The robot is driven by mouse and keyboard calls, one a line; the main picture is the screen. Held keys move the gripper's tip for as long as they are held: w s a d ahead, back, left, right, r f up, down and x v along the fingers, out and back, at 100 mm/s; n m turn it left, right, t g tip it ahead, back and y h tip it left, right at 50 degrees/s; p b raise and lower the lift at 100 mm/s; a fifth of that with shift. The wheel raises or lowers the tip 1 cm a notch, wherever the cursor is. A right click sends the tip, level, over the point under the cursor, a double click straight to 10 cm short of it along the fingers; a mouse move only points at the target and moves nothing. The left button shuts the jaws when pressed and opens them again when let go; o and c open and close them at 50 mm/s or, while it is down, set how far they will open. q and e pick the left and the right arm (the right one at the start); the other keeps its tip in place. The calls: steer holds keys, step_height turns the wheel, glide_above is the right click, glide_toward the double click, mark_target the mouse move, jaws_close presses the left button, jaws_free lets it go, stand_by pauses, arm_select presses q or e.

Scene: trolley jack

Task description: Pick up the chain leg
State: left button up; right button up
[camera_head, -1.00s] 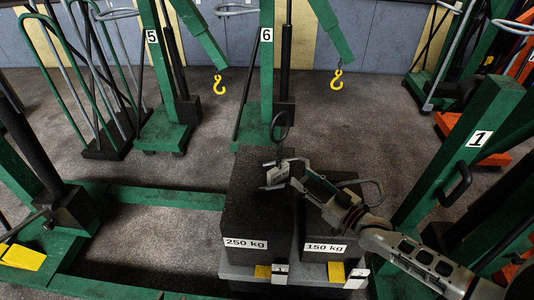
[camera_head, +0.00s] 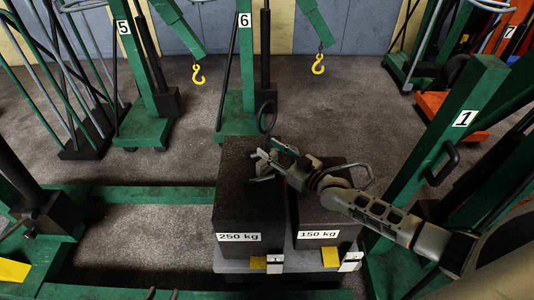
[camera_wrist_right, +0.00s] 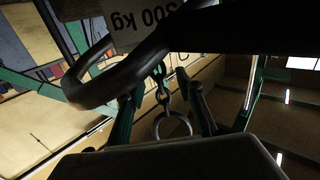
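The chain leg shows in the head view as a dark ring (camera_head: 267,117) standing up above the 250 kg block. In the right wrist view, a short chain (camera_wrist_right: 162,90) with a ring (camera_wrist_right: 173,126) shows between the fingers, with an upside-down 300 kg tag (camera_wrist_right: 134,24) close by. My right gripper (camera_head: 262,165) is over the block's top, just below the ring. Its fingers stand apart on either side of the chain, and no firm grip shows. My left gripper (camera_head: 162,295) shows only two separated fingertips at the bottom edge, far from the chain leg.
The 250 kg block (camera_head: 236,212) and 150 kg block (camera_head: 318,235) stand side by side. A grey handle (camera_head: 366,178) rises beside my right wrist. Green crane post 1 (camera_head: 445,150) stands close on the right. Yellow hooks (camera_head: 318,64) hang behind. A thick dark loop (camera_wrist_right: 85,82) crosses the wrist view.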

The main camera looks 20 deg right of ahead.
steer(key=shift+w, duration=0.1)
jaws_close()
steer(key=shift+r, duration=0.2)
